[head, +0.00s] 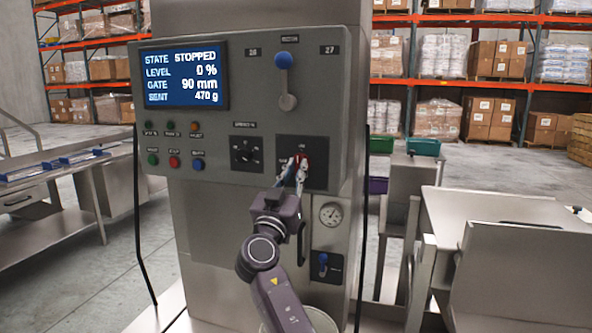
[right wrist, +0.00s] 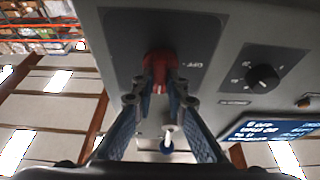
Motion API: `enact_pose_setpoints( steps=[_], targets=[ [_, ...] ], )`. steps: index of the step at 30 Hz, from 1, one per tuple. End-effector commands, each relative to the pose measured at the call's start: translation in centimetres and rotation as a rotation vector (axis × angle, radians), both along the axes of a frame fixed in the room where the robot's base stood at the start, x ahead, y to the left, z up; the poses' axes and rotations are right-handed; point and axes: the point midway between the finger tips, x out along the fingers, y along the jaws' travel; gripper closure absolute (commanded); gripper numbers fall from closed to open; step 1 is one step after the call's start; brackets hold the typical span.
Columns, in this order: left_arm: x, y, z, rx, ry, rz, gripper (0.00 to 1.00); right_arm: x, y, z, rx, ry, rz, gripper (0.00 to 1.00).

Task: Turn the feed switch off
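The feed switch is a red knob (head: 303,160) on a dark square plate (head: 318,178) at the lower right of the grey control panel. My right gripper (head: 295,172) reaches up to it from below in the head view and partly hides it. In the right wrist view, which is upside down, the fingertips close on both sides of the red knob (right wrist: 160,68). A white mark on the knob points down there, away from the OFF label (right wrist: 207,64) at its side. The display (head: 181,77) reads STATE STOPPED, LEVEL 0 %, GATE 90 mm. My left gripper is not in view.
A black dial (head: 246,154) is left of the switch, with coloured buttons (head: 174,162) further left. A blue-knobbed lever (head: 285,75) is above. A gauge (head: 331,214) and a small blue switch (head: 322,260) are below. Steel tables stand on both sides.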

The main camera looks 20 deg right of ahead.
Motion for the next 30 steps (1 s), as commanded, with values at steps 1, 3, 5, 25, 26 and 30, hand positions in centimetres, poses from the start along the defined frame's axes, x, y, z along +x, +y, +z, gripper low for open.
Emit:
enact_pose_setpoints(
  steps=[1, 3, 5, 25, 26, 30],
  targets=[
    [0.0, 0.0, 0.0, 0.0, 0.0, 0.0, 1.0, 0.0, 0.0, 0.0, 0.0, 0.0, 0.0, 1.0],
    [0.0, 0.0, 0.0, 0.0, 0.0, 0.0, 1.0, 0.0, 0.0, 0.0, 0.0, 0.0, 0.0, 1.0],
    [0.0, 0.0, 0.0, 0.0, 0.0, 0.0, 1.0, 0.0, 0.0, 0.0, 0.0, 0.0, 0.0, 1.0],
    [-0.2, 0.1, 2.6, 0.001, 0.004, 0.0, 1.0, -0.1, -0.1, 0.4, -0.285, 0.194, 0.002, 1.0],
    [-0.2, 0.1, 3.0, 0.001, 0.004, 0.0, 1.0, -0.1, -0.1, 0.5, -0.31, 0.209, 0.002, 1.0],
    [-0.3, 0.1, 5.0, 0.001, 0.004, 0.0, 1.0, -0.1, -0.1, 0.6, -0.42, 0.286, 0.003, 1.0]
  ],
)
